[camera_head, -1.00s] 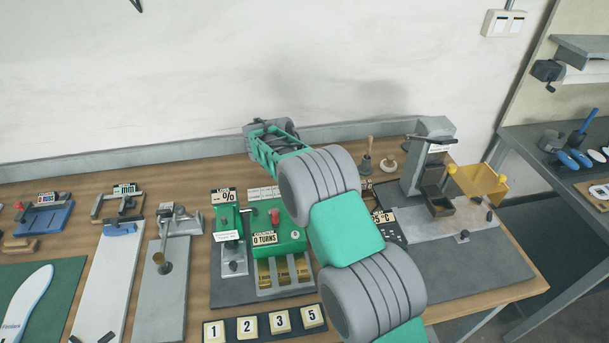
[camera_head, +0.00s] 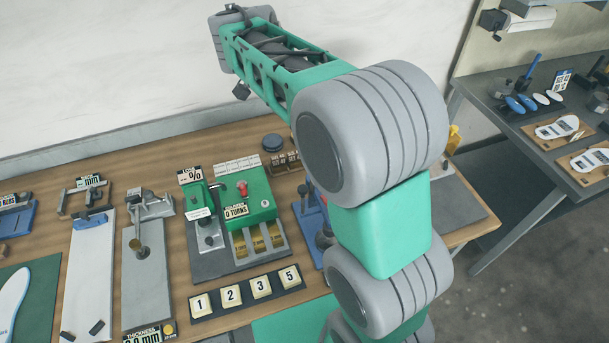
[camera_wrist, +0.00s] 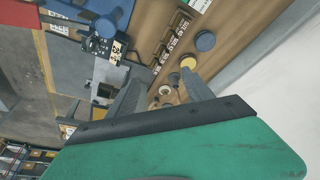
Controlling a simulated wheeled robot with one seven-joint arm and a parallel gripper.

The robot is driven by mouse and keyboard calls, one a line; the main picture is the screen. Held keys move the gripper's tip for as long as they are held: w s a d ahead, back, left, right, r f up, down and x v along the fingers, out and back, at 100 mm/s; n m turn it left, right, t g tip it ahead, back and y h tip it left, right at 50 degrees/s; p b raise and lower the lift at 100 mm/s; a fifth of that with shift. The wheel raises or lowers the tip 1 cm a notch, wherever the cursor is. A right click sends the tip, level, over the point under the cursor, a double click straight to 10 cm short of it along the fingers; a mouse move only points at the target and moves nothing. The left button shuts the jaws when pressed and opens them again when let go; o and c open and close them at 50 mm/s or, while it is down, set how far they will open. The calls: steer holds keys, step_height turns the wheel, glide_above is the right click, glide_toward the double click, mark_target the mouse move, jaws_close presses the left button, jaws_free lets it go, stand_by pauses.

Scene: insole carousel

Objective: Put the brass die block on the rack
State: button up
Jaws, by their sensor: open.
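I cannot pick out the brass die block for certain. Brass-coloured blocks (camera_head: 258,243) sit in the front of the green counter machine marked 0 TURNS (camera_head: 247,205). A small dark rack with labelled slots (camera_head: 287,161) stands behind it, partly covered by my arm; a labelled row like it shows in the wrist view (camera_wrist: 172,42). My gripper (camera_wrist: 163,88) is open and empty, above the bench. A yellow round-topped piece (camera_wrist: 188,63) and a pale ring (camera_wrist: 165,89) appear beyond and between its fingers. The head view does not show my gripper's fingers.
A dark blue round disc (camera_wrist: 205,41) lies beside the labelled row. Number tiles (camera_head: 246,291) lie at the bench's front. A grey side bench (camera_head: 520,130) with insoles stands at right, past a floor gap. My arm covers the bench's right part.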

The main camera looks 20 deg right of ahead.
steer(key=s+n+t+y, duration=0.1)
steer(key=s+n, duration=0.2)
steer(key=s, duration=0.4)
steer(key=s+a+f+n+y, duration=0.1)
steer(key=s+n, duration=0.2)
steer(key=s, duration=0.4)
steer(key=s+a+f+n+t+y, duration=0.1)
steer(key=s+n, duration=0.2)
steer(key=s, duration=0.3)
steer(key=shift+s+a+n+t, duration=0.2)
steer(key=shift+s+n+t, duration=0.1)
steer(key=shift+s+n, duration=0.1)
steer(key=shift+f, duration=0.1)
